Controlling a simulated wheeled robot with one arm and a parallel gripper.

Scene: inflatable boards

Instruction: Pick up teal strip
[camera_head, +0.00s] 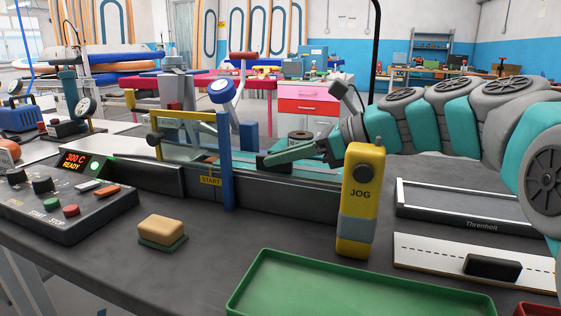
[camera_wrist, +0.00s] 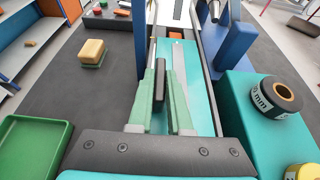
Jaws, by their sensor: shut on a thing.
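The teal strip (camera_wrist: 201,82) lies lengthwise in the dark track of the bench machine in the wrist view, with a grey line along it. A black block-like part shows between the fingers and hides the exact contact. In the head view, my gripper (camera_head: 277,160) reaches in from the right, low over the track behind the yellow JOG pendant (camera_head: 361,207). The strip is hard to tell from the fingers there.
A blue post (camera_head: 226,165) and a yellow-framed clear guard (camera_head: 185,135) stand left of my gripper. A sponge-like block (camera_head: 162,230), a control panel (camera_head: 68,201) and a green tray (camera_head: 262,278) are in front. A tape roll (camera_wrist: 276,96) sits right in the wrist view.

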